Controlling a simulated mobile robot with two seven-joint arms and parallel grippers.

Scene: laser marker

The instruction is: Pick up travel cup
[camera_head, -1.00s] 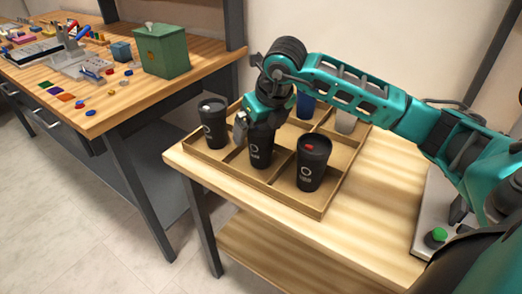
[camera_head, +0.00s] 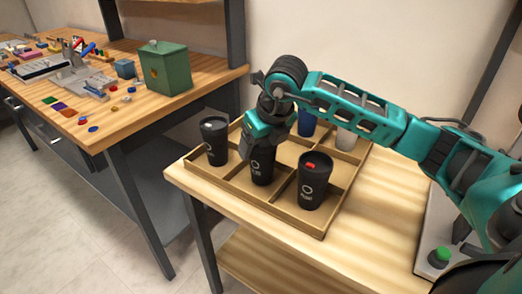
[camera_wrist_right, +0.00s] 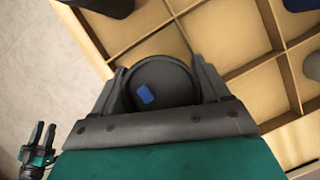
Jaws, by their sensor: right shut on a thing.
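A black travel cup (camera_head: 262,168) with a white logo stands in a front compartment of the wooden tray (camera_head: 262,206). My right gripper (camera_head: 262,140) is shut around its upper part from above. In the right wrist view, the fingers (camera_wrist_right: 160,92) sit on either side of its dark round lid (camera_wrist_right: 165,75), which has a blue tab. The cup appears upright and down in its compartment; its base is hidden by the tray wall. My left gripper (camera_wrist_right: 40,142) shows small at the lower left of the right wrist view, its dark fingers apart and empty.
Two other black cups stand in the tray: one at left (camera_head: 215,142), one with a red tab at right (camera_head: 313,182). A blue cup (camera_head: 306,122) and a whitish cup (camera_head: 346,138) stand behind. The wooden table (camera_head: 375,215) is clear right of the tray.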

